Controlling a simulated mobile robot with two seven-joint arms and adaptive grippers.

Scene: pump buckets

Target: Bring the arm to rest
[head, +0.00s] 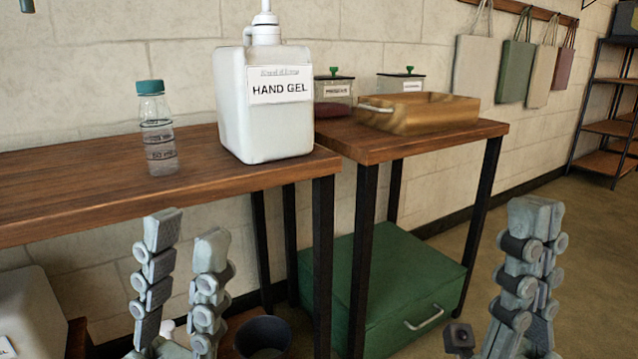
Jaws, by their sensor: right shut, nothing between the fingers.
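My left gripper (187,230) is in the lower left, below the front edge of the left table. Its two fingers point up with a clear gap between them, so it is open and empty. My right gripper (534,218) is at the lower right, in front of the floor. Its fingers are pressed together and hold nothing. Both grippers are apart from the tables and the things on them. The wrists and arms behind them are mostly cut off by the bottom edge.
A hand gel pump bottle (265,125) and a small teal-capped bottle (158,135) stand on the left table (70,195). The right table (420,143) bears a wooden tray (430,110) and labelled jars. A green chest (390,290) and dark bucket (263,337) are below.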

